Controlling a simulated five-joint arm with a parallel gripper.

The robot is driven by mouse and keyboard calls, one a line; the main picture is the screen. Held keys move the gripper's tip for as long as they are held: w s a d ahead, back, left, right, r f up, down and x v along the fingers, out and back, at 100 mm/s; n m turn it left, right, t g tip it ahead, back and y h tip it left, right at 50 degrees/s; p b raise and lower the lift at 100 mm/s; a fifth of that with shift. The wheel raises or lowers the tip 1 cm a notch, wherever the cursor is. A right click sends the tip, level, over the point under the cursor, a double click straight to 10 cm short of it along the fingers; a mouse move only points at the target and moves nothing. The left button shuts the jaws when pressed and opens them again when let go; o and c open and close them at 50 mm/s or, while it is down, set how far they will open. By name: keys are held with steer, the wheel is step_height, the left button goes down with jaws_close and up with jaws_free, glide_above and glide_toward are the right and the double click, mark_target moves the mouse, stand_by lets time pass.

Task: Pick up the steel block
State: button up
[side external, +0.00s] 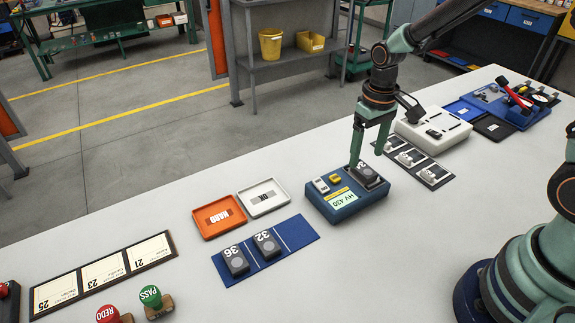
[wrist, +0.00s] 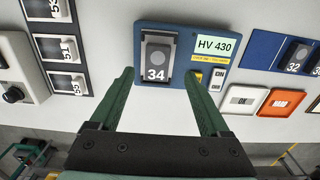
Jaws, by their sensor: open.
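A dark grey steel block marked 34 (wrist: 157,58) sits in a slot on top of a blue tester (wrist: 222,80) whose screen reads HV 430. In the side view the block (side external: 367,175) is partly hidden by a finger, on the tester (side external: 345,207). My gripper (wrist: 160,76) is open and empty, its green fingers spread to either side of the block's lower end in the wrist view. In the side view my gripper (side external: 367,159) points down over the tester. Whether the fingertips touch anything is unclear. Blocks 36 (side external: 235,262) and 32 (side external: 266,245) lie on a blue mat (side external: 298,232).
An orange HARD tray (side external: 204,232) and a white OK tray (side external: 251,204) lie left of the tester. A black strip (side external: 431,179) with several labelled slots and a white box (side external: 456,136) stand behind it.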

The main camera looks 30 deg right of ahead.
mark_target(365, 170)
steer(key=f, duration=0.4)
steer(key=shift+s+d+f, duration=0.15)
steer(key=shift+d, duration=0.05)
jaws_close()
